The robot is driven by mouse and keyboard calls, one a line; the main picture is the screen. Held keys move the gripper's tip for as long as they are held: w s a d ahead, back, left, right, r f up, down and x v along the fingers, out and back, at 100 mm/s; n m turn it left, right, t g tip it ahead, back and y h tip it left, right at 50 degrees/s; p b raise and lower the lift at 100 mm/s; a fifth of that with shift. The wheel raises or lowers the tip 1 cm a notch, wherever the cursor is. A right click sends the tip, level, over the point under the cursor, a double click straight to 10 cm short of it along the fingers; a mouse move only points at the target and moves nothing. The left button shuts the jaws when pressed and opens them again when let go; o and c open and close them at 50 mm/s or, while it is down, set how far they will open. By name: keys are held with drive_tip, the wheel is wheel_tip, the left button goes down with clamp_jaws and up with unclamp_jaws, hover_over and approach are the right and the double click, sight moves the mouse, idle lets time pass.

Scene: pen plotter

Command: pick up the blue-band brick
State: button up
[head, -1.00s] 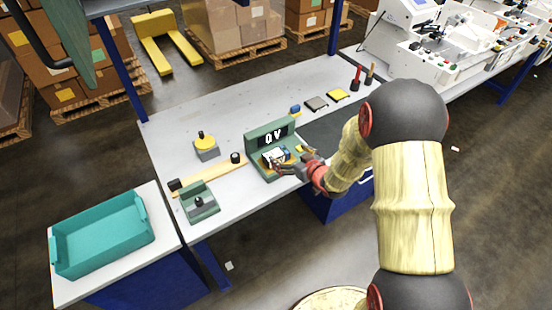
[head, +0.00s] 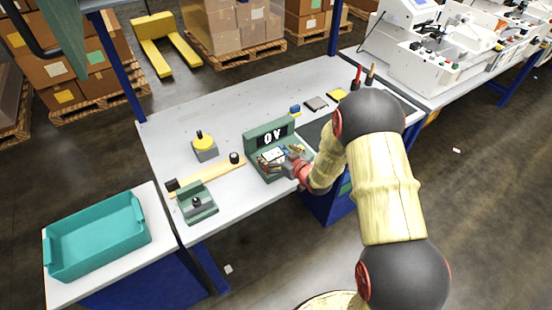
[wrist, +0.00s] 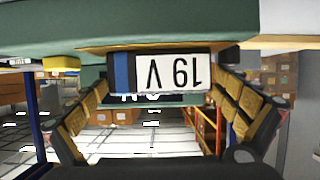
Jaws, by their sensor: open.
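The blue-band brick (wrist: 172,72), dark with a white face, lettering and a blue band at one end, shows large in the wrist view. In the head view the brick (head: 270,156) lies in the green stand, partly hidden by the gripper. My gripper (head: 290,157) is at the front right of the stand, its fingers reaching to the brick. In the wrist view my gripper (wrist: 162,85) is open, with one finger at each end of the brick. Whether the fingers touch it I cannot tell.
The green stand (head: 255,143) has an upright back with a display. A teal bin (head: 97,237) stands far left. The bench's back left is clear.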

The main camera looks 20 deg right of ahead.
drive_tip(key=shift+c, duration=0.3)
drive_tip(key=c, duration=1.4)
drive_tip(key=shift+r, duration=0.1)
drive_tip(key=shift+c, duration=0.9)
